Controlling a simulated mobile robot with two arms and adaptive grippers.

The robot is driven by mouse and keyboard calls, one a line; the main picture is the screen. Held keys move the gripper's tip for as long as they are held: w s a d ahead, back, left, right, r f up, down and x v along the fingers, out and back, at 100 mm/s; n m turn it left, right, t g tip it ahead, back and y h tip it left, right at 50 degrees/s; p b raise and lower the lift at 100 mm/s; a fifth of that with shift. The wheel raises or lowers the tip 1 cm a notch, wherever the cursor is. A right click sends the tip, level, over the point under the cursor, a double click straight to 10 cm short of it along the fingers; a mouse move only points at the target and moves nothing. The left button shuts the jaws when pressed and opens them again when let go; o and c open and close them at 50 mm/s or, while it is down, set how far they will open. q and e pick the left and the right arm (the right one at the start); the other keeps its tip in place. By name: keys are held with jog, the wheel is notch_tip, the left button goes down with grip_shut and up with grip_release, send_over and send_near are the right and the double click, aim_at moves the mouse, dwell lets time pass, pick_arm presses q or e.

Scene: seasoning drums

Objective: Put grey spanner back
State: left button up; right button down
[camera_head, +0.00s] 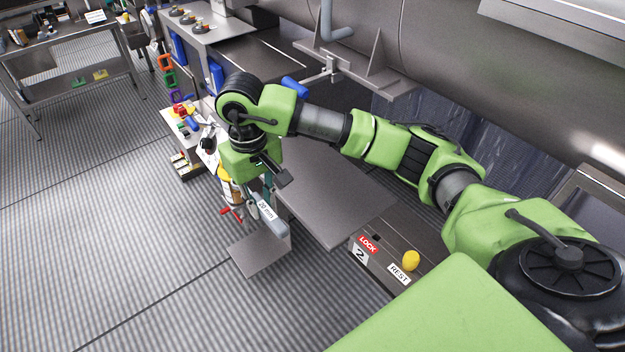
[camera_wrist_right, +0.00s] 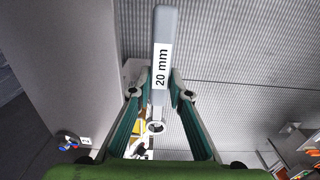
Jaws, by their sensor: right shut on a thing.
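The grey spanner (camera_head: 277,225) carries a white "20 mm" label and sits low in the middle of the head view, at my right gripper (camera_head: 264,195). In the right wrist view the spanner (camera_wrist_right: 165,25) points away from me, with its ring end toward my palm. The fingers of my right gripper (camera_wrist_right: 160,95) are shut on it from both sides, near the label. My left gripper is not in view.
A flat grey plate (camera_head: 345,205) lies right of the gripper, and a smaller plate (camera_head: 257,256) lies below the spanner. A panel with a yellow knob (camera_head: 411,261) and "LOCK" and "REST" labels is at right. Coloured items (camera_head: 183,110) stand behind at left. The left floor is open.

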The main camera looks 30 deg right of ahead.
jog(key=p, duration=0.4)
send_over(315, 193)
jog(key=shift+a+r, duration=0.15)
jog(key=shift+d, duration=0.2)
notch_tip(315, 193, down, 3)
jog(key=shift+f+p, duration=0.1)
jog(key=shift+p, duration=0.8)
jog(key=shift+f, duration=0.2)
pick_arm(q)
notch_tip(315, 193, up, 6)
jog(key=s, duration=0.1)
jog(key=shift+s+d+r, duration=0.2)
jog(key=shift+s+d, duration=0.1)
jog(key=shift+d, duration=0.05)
pick_arm(e)
jog(key=shift+f, duration=0.1)
jog(key=shift+f+b, duration=0.1)
jog(key=shift+b, duration=0.2)
jog(key=c, duration=1.9)
grip_release()
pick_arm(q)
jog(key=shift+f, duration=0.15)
